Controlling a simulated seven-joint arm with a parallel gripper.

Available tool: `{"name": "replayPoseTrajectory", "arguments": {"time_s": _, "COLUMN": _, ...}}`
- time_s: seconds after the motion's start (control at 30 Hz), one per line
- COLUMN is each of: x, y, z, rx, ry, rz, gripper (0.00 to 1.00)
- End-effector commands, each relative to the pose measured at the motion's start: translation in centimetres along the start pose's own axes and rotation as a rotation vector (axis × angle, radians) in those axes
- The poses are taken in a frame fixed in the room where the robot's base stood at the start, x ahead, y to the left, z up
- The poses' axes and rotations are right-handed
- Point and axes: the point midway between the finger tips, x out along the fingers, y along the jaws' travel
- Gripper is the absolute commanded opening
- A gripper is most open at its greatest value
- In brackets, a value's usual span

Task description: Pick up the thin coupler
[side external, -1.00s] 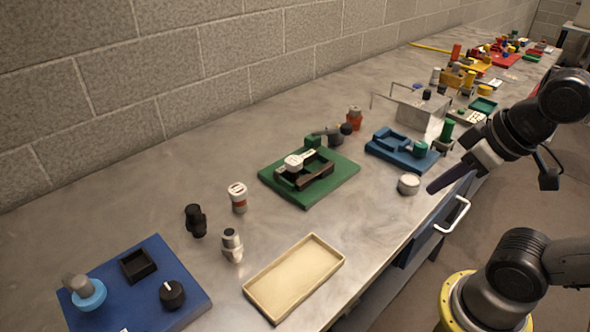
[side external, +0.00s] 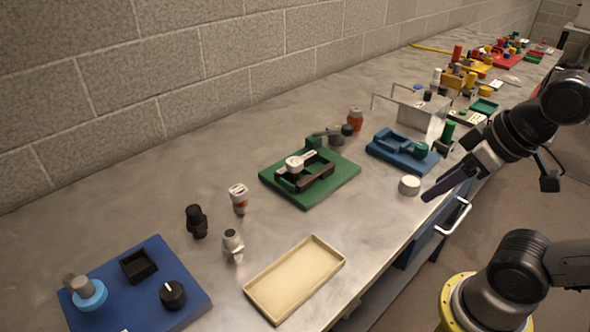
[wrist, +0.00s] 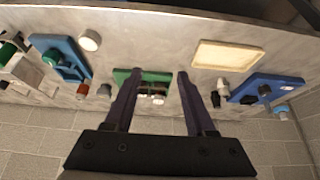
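Several small fittings stand on the grey bench, and I cannot tell for sure which is the thin coupler. A black fitting (side external: 196,221) and a silver-white fitting (side external: 232,243) stand left of the beige tray. The black fitting (wrist: 215,99) and the silver-white fitting (wrist: 222,86) also show right of my fingers in the wrist view. My gripper (side external: 425,197) hangs near the bench's front edge, by a round white cap (side external: 409,185), apart from the fittings. Its fingers (wrist: 159,75) are spread and empty.
A beige tray (side external: 255,291) lies near the front edge. A blue board (side external: 198,296) sits front left, a green board (side external: 343,182) mid-bench, and another blue board (side external: 378,154) farther back. A wall (side external: 150,70) runs behind. Bare bench lies between the fittings and the green board.

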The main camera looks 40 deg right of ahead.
Motion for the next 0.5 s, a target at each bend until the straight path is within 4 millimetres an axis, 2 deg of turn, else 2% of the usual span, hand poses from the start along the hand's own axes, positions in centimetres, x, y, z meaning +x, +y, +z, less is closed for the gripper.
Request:
{"name": "replayPoseTrajectory", "arguments": {"time_s": 0.03, "x": 0.0, "y": 0.0, "z": 0.0, "rx": 0.0, "ry": 0.0, "rz": 0.0, "gripper": 0.67}}
{"name": "replayPoseTrajectory", "arguments": {"time_s": 0.13, "x": 0.0, "y": 0.0, "z": 0.0, "rx": 0.0, "ry": 0.0, "rz": 0.0, "gripper": 0.83}}
{"name": "replayPoseTrajectory", "arguments": {"time_s": 0.5, "x": -0.01, "y": -0.01, "z": 0.07, "rx": -0.048, "ry": -0.003, "rz": 0.0, "gripper": 0.83}}
